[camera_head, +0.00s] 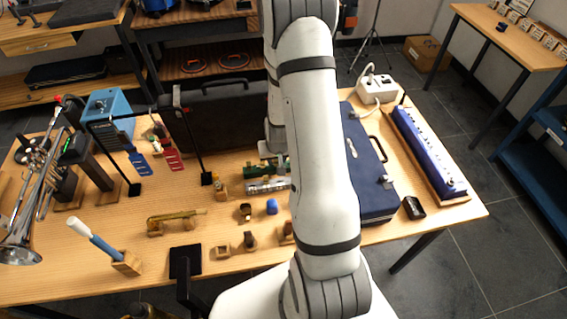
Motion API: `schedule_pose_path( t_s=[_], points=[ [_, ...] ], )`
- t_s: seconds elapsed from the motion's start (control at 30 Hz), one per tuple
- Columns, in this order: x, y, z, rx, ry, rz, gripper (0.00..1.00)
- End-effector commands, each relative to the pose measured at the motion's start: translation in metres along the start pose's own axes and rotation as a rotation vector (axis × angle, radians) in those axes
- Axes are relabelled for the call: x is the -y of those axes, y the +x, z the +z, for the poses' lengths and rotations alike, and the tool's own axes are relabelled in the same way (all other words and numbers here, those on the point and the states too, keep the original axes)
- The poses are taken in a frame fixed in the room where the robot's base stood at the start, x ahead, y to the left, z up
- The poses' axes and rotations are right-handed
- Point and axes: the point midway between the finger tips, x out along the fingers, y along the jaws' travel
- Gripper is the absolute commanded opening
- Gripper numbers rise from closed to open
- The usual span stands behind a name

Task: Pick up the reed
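I cannot pick out the reed with certainty; several small items stand on the wooden table (340,245). They include a dark piece on a small wooden block (246,211), a blue cylinder (271,206), and small wooden blocks (222,249) nearer the front edge. My white arm crosses the middle of the view and hides part of the table. Its wrist reaches down behind the arm, above the harmonica-like silver bar (268,185) and a green-and-gold one. My gripper's fingers are mostly hidden, so I cannot tell their opening or whether they hold anything.
A trumpet (22,240) stands at the left. A brass piece (175,221) lies mid-table. A navy case (373,185) and a long blue instrument (430,150) fill the right.

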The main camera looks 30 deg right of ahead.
Motion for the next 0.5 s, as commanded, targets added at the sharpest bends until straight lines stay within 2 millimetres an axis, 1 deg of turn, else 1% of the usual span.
schedule_pose_path(
  t_s=[0.03, 0.07, 0.33, 0.37, 0.5],
  points=[
    [-0.0001, -0.0001, 0.0000, 0.000, 0.000, 0.000, 0.26],
    [-0.0002, -0.0001, 0.0001, 0.000, 0.000, 0.000, 0.24],
    [-0.0005, -0.0001, 0.0001, 0.000, 0.001, 0.000, 0.02],
    [-0.0005, -0.0001, 0.0001, 0.000, 0.001, 0.000, 0.00],
    [-0.0007, -0.0001, 0.0001, 0.000, 0.001, 0.000, 0.00]
  ],
)
